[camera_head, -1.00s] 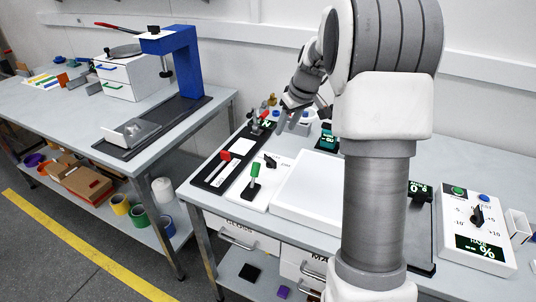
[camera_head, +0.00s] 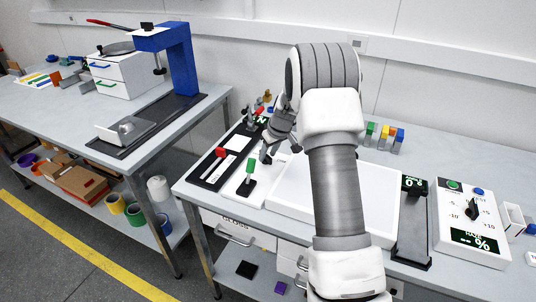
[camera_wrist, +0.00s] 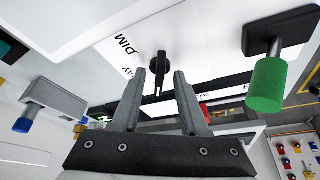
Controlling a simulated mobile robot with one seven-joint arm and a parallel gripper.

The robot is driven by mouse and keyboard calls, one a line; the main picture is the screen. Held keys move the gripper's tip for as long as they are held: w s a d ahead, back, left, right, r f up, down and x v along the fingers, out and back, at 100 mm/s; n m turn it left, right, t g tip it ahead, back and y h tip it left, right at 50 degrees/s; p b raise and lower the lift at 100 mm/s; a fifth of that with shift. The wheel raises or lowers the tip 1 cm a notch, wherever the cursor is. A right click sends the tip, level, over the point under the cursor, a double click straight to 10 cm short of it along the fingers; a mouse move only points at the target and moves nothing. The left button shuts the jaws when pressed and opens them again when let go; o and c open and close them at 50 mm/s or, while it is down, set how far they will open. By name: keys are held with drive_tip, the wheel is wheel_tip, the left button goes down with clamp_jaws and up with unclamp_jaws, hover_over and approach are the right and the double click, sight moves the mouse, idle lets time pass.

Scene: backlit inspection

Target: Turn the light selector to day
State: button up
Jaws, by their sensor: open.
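The light selector is a black knob (camera_wrist: 160,68) on a white panel (camera_wrist: 215,50) in the wrist view. Printed words DIM and DAY stand to its left, partly upside down and partly cut by my finger. I cannot tell which word its pointer marks. My gripper (camera_wrist: 159,76) is open, with its two fingertips near the knob, one on each side of it in the picture; I see no contact. In the head view my gripper (camera_head: 266,156) hangs over the white panel, and the knob there is hidden or too small to tell.
A green-handled lever (camera_head: 249,174) stands close to the knob; it also shows in the wrist view (camera_wrist: 267,80). A red-handled slider (camera_head: 220,153) lies left of it. A white light box (camera_head: 290,195) is to the right. A dial panel (camera_head: 470,235) stands farther right.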

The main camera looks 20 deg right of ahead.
drive_tip(key=shift+w+f, duration=0.1)
drive_tip(key=shift+f, duration=0.1)
clamp_jaws()
